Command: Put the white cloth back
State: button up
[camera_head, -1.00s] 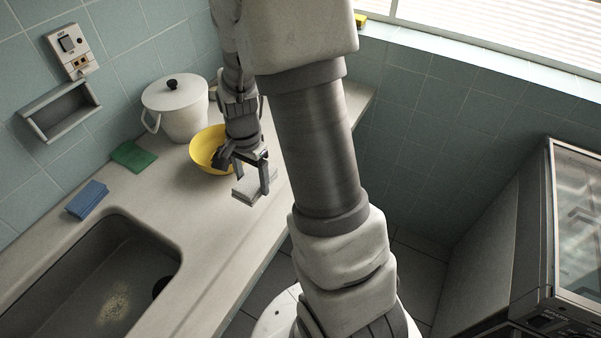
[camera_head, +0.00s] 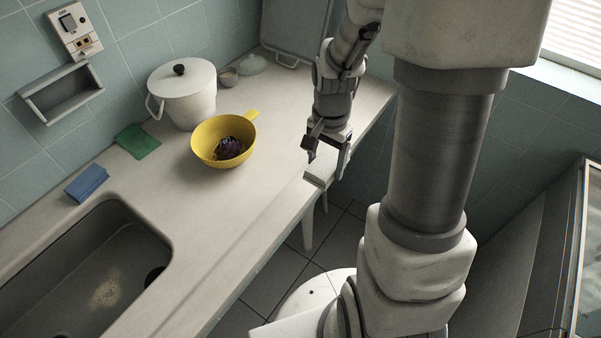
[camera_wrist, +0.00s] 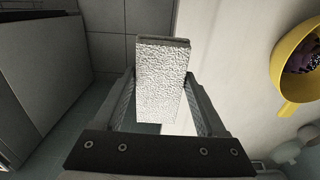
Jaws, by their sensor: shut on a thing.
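The white cloth (camera_wrist: 162,80) is a folded, textured block held between the two fingers of my gripper (camera_wrist: 160,108) in the wrist view. In the head view my gripper (camera_head: 328,160) is at the front edge of the counter, and the cloth (camera_head: 319,175) shows below its fingers. In the wrist view the cloth hangs partly over the floor, beside the counter edge. I cannot tell its exact height over the counter.
A yellow pan (camera_head: 205,150) with a dark purple item stands on the counter (camera_head: 225,215). Behind it is a white lidded pot (camera_head: 183,98). A green cloth (camera_head: 138,141) and a blue cloth (camera_head: 87,184) lie near the sink (camera_head: 75,265). The counter right of the pan is clear.

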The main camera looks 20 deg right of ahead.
jog(key=shift+d, duration=0.2)
jog(key=shift+w+a+f, duration=0.1)
jog(key=shift+w+f, duration=0.05)
send_over(285, 180)
notch_tip(285, 180, down, 7)
jog(key=shift+r, duration=0.2)
jog(key=shift+f+b, duration=0.4)
jog(key=shift+f, duration=1.6)
jog(key=shift+f, duration=0.15)
jog(key=shift+f, duration=0.15)
jog(key=o, duration=1.2)
jog(key=shift+o, duration=0.2)
